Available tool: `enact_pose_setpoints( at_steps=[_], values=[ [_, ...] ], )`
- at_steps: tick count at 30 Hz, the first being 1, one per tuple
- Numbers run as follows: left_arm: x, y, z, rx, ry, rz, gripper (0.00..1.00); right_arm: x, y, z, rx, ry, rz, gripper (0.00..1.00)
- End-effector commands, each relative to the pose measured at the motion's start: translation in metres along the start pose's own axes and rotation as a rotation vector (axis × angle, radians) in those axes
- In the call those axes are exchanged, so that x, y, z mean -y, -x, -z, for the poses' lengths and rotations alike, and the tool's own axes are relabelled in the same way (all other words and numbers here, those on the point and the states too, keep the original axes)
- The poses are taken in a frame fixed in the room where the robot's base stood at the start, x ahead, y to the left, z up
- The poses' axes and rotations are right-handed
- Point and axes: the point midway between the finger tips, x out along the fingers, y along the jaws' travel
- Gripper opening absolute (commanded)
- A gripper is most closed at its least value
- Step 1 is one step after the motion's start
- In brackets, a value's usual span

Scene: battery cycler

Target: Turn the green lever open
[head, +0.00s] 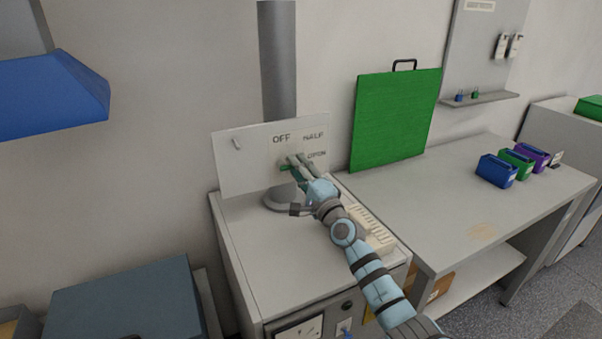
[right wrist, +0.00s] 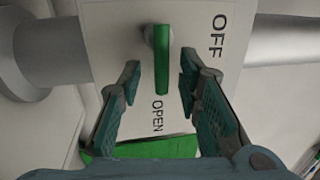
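The green lever (right wrist: 162,62) stands out from a pale panel (right wrist: 110,20) marked OFF and OPEN. In the right wrist view its free end points down the picture, toward the word OPEN. My right gripper (right wrist: 159,80) is open, with one finger on each side of the lever and a visible gap on both sides. In the head view the panel (head: 240,165) also reads HALF, and my right gripper (head: 296,164) is in front of it, hiding most of the lever (head: 288,168). My left gripper is not in view.
The panel stands on a grey cabinet (head: 240,232) by a vertical grey pipe (head: 277,60). A green board (head: 396,118) leans on the wall to the right. Several small bins, one blue (head: 496,171), sit on the grey table (head: 430,195), whose middle is clear.

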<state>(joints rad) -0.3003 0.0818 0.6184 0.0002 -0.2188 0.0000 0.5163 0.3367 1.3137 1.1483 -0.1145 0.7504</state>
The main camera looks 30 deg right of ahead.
Motion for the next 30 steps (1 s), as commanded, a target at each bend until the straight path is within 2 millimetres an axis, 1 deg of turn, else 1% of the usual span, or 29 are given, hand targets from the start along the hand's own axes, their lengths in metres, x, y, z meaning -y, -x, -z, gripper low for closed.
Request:
enact_pose_setpoints(
  at_steps=[4,8,18,21,25,30],
  values=[
    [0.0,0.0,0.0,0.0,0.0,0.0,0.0,-0.001,0.007,0.001,0.0,0.004,-0.001,0.31],
    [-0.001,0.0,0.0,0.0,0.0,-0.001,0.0,-0.001,0.023,0.001,0.0,0.007,-0.001,0.31],
    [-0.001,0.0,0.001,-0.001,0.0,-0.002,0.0,-0.002,0.089,0.001,0.001,0.008,-0.005,0.31],
    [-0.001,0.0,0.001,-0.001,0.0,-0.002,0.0,-0.001,0.104,0.001,0.001,0.007,-0.004,0.31],
    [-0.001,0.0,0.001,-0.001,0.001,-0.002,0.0,-0.001,0.117,0.001,0.0,0.005,-0.003,0.31],
    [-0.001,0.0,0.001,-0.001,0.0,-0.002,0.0,-0.001,0.121,0.001,0.0,0.001,-0.001,0.31]
  ],
)
